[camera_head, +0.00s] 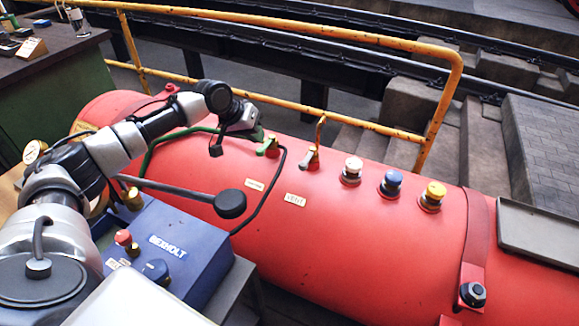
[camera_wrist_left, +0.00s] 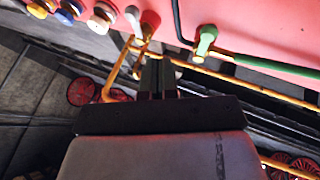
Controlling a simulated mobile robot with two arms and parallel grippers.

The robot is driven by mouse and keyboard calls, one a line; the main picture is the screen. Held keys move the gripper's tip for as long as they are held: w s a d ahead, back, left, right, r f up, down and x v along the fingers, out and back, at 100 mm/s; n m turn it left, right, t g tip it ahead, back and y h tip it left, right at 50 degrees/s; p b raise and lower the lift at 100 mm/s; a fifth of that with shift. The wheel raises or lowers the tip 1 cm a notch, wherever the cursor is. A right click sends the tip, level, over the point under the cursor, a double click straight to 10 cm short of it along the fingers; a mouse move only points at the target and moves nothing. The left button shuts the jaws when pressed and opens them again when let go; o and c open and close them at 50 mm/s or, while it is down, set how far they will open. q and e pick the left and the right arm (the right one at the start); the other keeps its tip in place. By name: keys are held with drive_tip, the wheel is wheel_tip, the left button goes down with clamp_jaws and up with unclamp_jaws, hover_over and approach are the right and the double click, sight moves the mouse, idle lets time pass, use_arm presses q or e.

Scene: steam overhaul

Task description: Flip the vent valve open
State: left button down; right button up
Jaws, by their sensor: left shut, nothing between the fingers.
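White (camera_head: 352,169), blue (camera_head: 390,182) and yellow (camera_head: 433,195) capped fittings stand right of the valves. A yellow handrail (camera_head: 300,118) runs behind the boiler. A blue box (camera_head: 165,250) and a black-knobbed lever (camera_head: 230,204) are in front. A green hose (camera_head: 170,140) runs along the boiler.

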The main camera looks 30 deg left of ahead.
sight(308, 158)
use_arm(q)
drive_tip(key=d+b+x, duration=0.1)
drive_tip(key=d+x, duration=0.1)
drive_tip(key=x, duration=1.1)
drive_tip(key=shift+s+d+r, duration=0.2)
drive_tip(key=shift+s+d, duration=0.1)
drive_tip(key=shift+d, duration=0.1)
use_arm(e)
drive_tip(key=shift+w+a+f, duration=0.7)
drive_tip(key=shift+w+f, duration=0.05)
drive_tip(key=shift+f, duration=0.15)
drive_tip(key=shift+r, duration=0.1)
